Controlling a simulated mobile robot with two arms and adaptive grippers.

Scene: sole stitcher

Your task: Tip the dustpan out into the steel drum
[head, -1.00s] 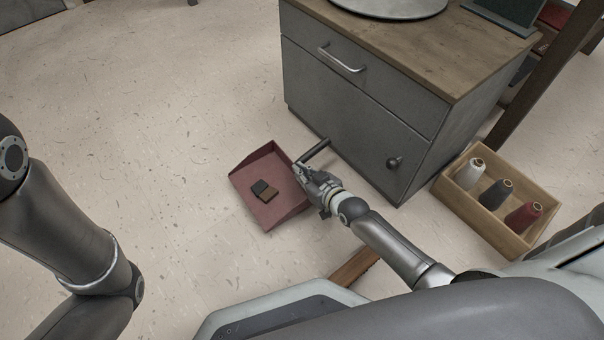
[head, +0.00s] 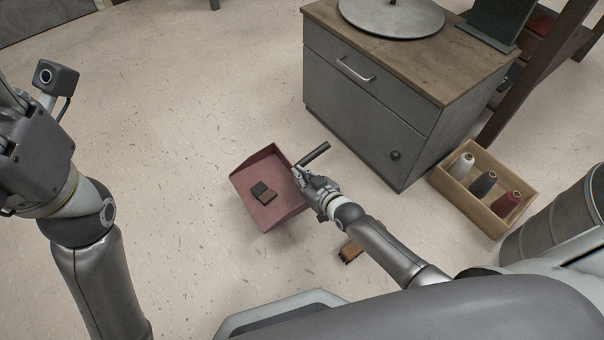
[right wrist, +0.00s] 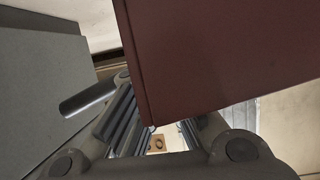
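The dustpan (head: 268,210) is a dull red, square tray, about level in the head view, with a dark block and a brown block lying in it. Its dark handle (head: 313,154) points up and right. My right gripper (head: 304,178) is shut on the dustpan at its handle side; in the right wrist view the red pan wall (right wrist: 220,55) fills the top and hides the exact grip. The steel drum (head: 560,228) is ribbed grey and cut off at the right edge. My left gripper (head: 14,110) is at the left edge, its fingers not clear.
A grey cabinet (head: 365,115) with a wooden top stands behind the dustpan. A wooden box (head: 450,190) of thread spools lies between it and the drum. A wooden brush (head: 349,251) is partly behind my right forearm. The floor at left is clear.

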